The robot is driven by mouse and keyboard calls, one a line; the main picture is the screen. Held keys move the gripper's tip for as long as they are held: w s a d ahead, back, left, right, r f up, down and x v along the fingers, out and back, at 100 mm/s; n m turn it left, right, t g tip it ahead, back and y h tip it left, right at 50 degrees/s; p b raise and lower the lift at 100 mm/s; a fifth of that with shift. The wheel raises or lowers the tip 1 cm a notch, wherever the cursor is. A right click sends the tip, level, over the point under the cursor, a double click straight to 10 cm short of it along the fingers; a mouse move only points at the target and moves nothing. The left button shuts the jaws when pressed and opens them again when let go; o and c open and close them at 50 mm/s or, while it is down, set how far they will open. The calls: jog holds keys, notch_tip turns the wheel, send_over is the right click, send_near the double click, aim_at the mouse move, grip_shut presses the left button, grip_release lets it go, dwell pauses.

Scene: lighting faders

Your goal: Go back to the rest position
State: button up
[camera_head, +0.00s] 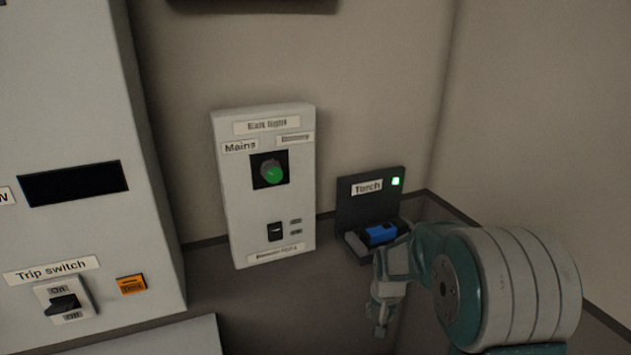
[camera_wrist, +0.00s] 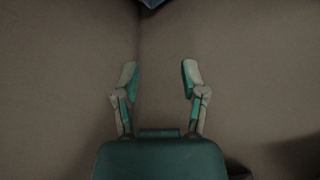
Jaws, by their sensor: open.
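My gripper (camera_wrist: 158,75) is open in the wrist view, its two fingers apart with nothing between them. Behind the fingers are plain walls meeting at a corner. In the head view my gripper (camera_head: 381,318) hangs at the lower right, in front of the torch holder, and my arm fills the area to its right. One finger there is partly hidden by the other parts of the gripper.
A dark torch holder (camera_head: 352,214) with a green light and a blue torch (camera_head: 381,235) stands close behind my gripper. Left of it is the Exit light box (camera_head: 231,187). A large grey panel (camera_head: 75,130) with a trip switch (camera_head: 64,302) stands at far left.

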jog(key=s+r+n+t, duration=0.1)
jog(key=s+r+t, duration=0.1)
jog(key=s+r, duration=1.5)
jog(key=s, duration=0.4)
jog(key=s+r+n+t, duration=0.1)
jog(key=s+r, duration=0.2)
jog(key=s, duration=0.3)
jog(key=shift+s+n, duration=0.3)
jog(key=shift+s, duration=0.1)
jog(key=shift+s+r, duration=0.1)
